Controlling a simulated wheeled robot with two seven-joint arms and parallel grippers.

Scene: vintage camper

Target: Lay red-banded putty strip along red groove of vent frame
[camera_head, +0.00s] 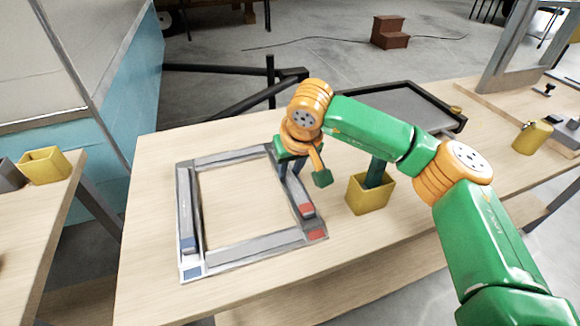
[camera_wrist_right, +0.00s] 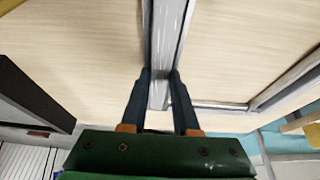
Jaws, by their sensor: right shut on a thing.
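The grey vent frame (camera_head: 255,247) lies flat on the wooden table, with a red mark (camera_head: 317,235) at its near right corner and a blue mark at its near left corner. My right gripper (camera_head: 289,172) is shut on the grey red-banded putty strip (camera_head: 307,210) over the frame's right side. The strip's red end points toward the red mark. In the right wrist view the strip (camera_wrist_right: 168,35) runs between the two fingers (camera_wrist_right: 160,85). I cannot tell whether it touches the groove. A blue-banded strip (camera_head: 187,215) lies along the frame's left side. My left gripper is not in view.
A yellow box (camera_head: 371,196) with a dark green upright thing stands right of the frame. A dark-rimmed tray (camera_head: 400,98) is behind my right arm. A yellow mug (camera_head: 532,137) stands far right. Bare table (camera_head: 148,205) lies left of the frame.

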